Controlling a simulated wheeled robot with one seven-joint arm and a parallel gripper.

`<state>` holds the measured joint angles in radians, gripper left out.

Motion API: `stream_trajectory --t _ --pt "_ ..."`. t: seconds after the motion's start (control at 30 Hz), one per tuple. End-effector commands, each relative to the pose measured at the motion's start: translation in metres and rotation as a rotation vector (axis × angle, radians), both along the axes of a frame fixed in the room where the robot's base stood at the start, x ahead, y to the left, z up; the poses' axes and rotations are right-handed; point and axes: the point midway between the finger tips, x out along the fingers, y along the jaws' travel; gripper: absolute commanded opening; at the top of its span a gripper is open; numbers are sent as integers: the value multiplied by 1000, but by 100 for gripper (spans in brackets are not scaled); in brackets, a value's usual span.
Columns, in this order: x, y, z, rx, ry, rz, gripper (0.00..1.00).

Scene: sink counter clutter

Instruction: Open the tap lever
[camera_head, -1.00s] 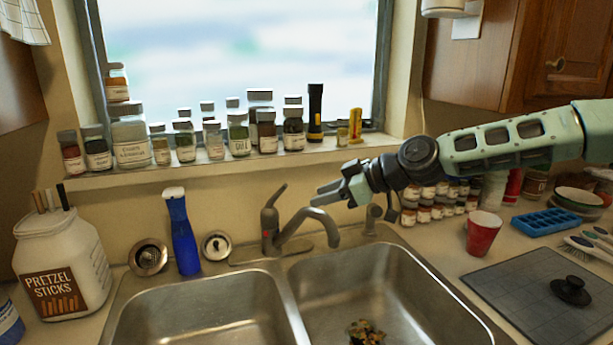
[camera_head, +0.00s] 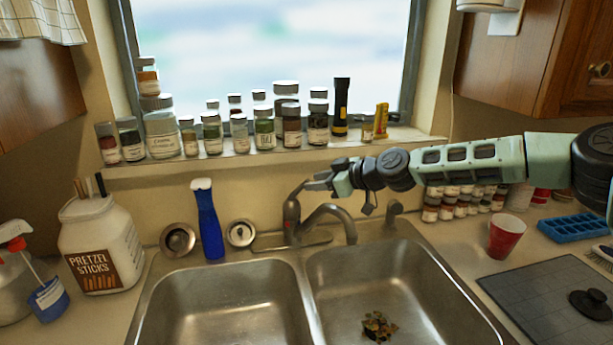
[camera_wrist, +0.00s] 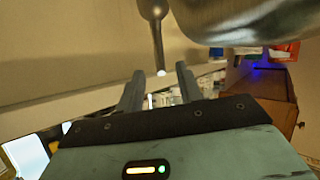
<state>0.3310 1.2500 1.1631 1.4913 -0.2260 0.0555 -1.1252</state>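The tap (camera_head: 292,225) is dark grey metal with a curved spout, standing behind the double sink. Its thin lever (camera_head: 297,190) rises from the top of the tap body, tilted up to the right. My gripper (camera_head: 308,184) comes in from the right, its fingertips at the lever's upper end. In the wrist view, my gripper (camera_wrist: 159,88) has its two fingers apart. The lever (camera_wrist: 157,42) hangs down from the top there, its tip in line with the gap between the fingers. I cannot tell whether they touch.
Spice jars (camera_head: 264,130) and a black torch (camera_head: 341,108) line the window sill above. A red cup (camera_head: 506,236) is on the right counter. Food scraps (camera_head: 378,327) lie in the right basin (camera_head: 400,280).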

Motion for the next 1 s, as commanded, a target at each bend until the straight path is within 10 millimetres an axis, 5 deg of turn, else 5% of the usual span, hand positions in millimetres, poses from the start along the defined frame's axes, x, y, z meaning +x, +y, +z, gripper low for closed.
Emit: stream_trajectory --t 0.3,0.63,0.8,1.0 --pt "16 31 -14 0 2 1 36" --pt "18 33 -16 -1 0 0 36" --pt "18 33 -16 -1 0 0 0" --pt "18 35 -15 -10 5 3 0"
